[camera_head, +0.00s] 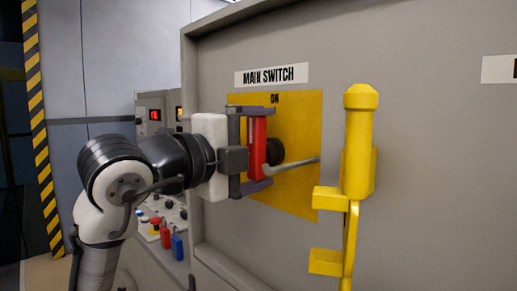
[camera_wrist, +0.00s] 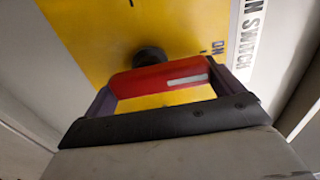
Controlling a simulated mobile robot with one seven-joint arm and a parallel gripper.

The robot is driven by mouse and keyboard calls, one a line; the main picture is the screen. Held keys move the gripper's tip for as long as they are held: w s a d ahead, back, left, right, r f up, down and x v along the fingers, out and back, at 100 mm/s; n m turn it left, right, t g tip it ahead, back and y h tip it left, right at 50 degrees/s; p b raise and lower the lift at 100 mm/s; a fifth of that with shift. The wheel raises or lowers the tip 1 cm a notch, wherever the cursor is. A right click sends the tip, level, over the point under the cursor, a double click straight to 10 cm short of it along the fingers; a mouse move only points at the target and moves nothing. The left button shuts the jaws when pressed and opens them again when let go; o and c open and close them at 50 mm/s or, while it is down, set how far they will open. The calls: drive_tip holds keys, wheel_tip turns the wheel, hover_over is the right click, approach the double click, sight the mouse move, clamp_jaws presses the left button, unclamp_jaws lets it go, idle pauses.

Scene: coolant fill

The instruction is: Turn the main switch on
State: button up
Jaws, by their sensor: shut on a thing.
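The main switch has a red handle (camera_head: 257,146) and a dark round hub (camera_head: 275,152) on a yellow plate (camera_head: 304,118). A "MAIN SWITCH" label (camera_head: 271,75) is above it, and "ON" is printed at the plate's top edge. My gripper (camera_head: 252,148) is shut on the red handle, one finger at its upper end and one at its lower end. The handle stands about upright in the head view. In the wrist view the red handle (camera_wrist: 160,79) spans between the fingers, with the hub (camera_wrist: 150,57) behind it. A grey rod (camera_head: 300,163) extends right from near the handle's lower part.
A yellow upright fixture with brackets (camera_head: 358,145) stands on the grey cabinet right of the switch. At the left, behind my arm, is a control panel with buttons (camera_head: 155,225) and red and blue padlocks (camera_head: 177,246). A black-and-yellow striped post (camera_head: 37,110) is far left.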

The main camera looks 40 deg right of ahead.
drive_tip(key=o, duration=0.7)
drive_tip(key=shift+c, duration=0.2)
drive_tip(key=s+a+b, duration=0.2)
drive_tip(key=a+b, duration=0.1)
drive_tip(key=a, duration=1)
drive_tip(key=shift+a, duration=0.4)
